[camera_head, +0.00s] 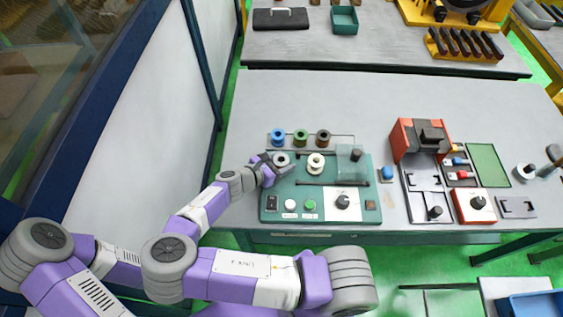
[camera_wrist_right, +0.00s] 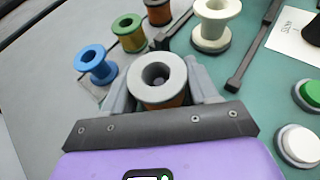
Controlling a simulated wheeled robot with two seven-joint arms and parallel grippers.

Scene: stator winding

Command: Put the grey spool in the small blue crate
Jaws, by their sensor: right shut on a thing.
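The grey spool (camera_head: 282,159) stands at the left end of the green winding machine (camera_head: 350,213) on the workbench. In the right wrist view the grey spool (camera_wrist_right: 174,70) has a pale flange with a dark centre hole and copper-coloured winding below. My right gripper (camera_head: 274,163) is shut on it, with one finger on each side (camera_wrist_right: 158,92). A blue crate (camera_head: 535,306) is partly visible at the bottom right corner, low beside the bench and cut off by the frame. My left gripper is not in view.
Blue (camera_head: 278,137), green (camera_head: 300,136) and brown (camera_head: 323,137) spools stand in a row behind the machine. A cream spool (camera_head: 316,162) stands right of the grey one. A red-and-black device (camera_head: 420,138) and parts trays occupy the bench's right side.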

